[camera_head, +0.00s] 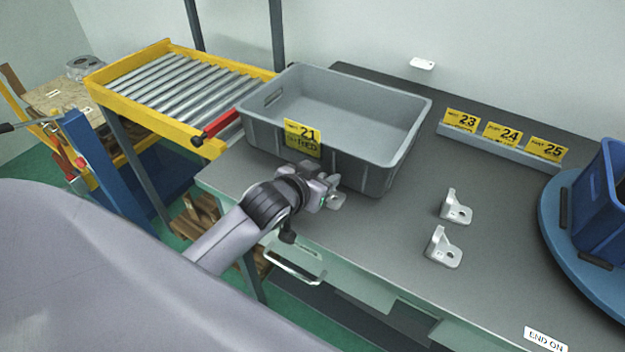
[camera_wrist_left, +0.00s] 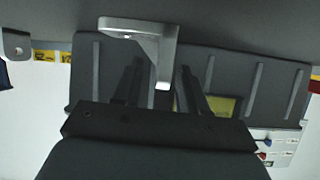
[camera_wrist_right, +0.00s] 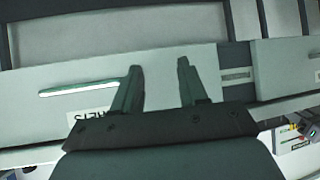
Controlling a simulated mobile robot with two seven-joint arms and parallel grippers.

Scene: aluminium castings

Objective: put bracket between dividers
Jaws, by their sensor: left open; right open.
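Two silver L-shaped brackets stand on the grey bench in the head view, a rear one (camera_head: 456,208) and a front one (camera_head: 443,248). My left gripper (camera_head: 333,190) is low over the bench at the front of the grey crate (camera_head: 385,165). A third bracket (camera_wrist_left: 150,35) is at its fingers; in the left wrist view, its upright plate shows between the open fingers (camera_wrist_left: 160,85). I cannot tell whether they touch it. My right gripper (camera_wrist_right: 160,80) is open and empty in the right wrist view, facing the bench front. I cannot make out any dividers.
The crate looks empty inside. A yellow-framed roller conveyor (camera_head: 165,85) adjoins the bench at left. A label rail (camera_head: 500,147) numbered 23 to 25 lies behind the brackets. A blue bin (camera_head: 605,195) on a blue round base (camera_head: 560,225) stands at right.

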